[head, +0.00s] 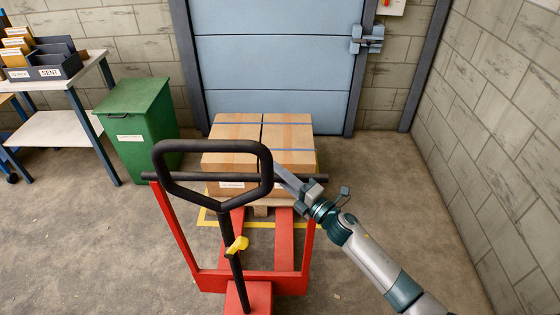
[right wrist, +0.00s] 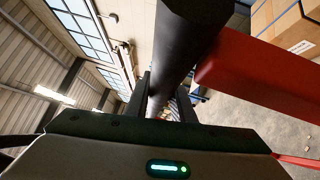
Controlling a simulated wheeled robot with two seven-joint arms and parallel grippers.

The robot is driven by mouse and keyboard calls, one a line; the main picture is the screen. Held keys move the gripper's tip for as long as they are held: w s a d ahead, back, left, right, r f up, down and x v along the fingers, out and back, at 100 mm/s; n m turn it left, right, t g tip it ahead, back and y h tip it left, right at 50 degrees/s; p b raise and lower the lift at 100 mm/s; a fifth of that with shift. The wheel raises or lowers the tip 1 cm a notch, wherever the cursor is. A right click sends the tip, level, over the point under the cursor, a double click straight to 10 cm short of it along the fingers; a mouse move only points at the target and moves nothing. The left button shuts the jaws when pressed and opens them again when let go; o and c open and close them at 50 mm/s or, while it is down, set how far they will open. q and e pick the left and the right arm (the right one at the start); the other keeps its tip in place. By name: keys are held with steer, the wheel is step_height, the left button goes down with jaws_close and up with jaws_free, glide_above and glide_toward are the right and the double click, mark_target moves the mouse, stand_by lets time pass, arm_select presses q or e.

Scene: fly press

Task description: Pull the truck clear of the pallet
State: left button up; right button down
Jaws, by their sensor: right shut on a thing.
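The red pallet truck (head: 270,284) stands in the middle of the head view, with a black loop handle (head: 213,146) and a black crossbar (head: 151,177). Its red forks (head: 284,235) run back toward the wooden pallet (head: 261,208); their far ends are hidden. The pallet carries cardboard boxes (head: 232,160). My right gripper (head: 308,189) is shut on the crossbar near its right end. In the right wrist view the black bar (right wrist: 186,40) runs between the fingers, beside the truck's red frame (right wrist: 260,75). My left gripper is out of view.
A blue shutter door (head: 275,65) is behind the boxes. A green bin (head: 138,130) and a table (head: 60,130) with trays stand at left. A block wall (head: 495,130) bounds the right. Yellow floor marking (head: 262,224) shows by the pallet. Bare floor (head: 120,245) lies left of the truck.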

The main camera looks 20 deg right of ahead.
steer(key=s+a+p, duration=0.1)
steer(key=s+a, duration=0.3)
steer(key=s, duration=1)
steer(key=shift+r, duration=0.4)
steer(key=c, duration=1.5)
jaws_free()
steer(key=shift+c, duration=0.2)
steer(key=shift+w+a+f, duration=0.1)
steer(key=shift+f, duration=0.1)
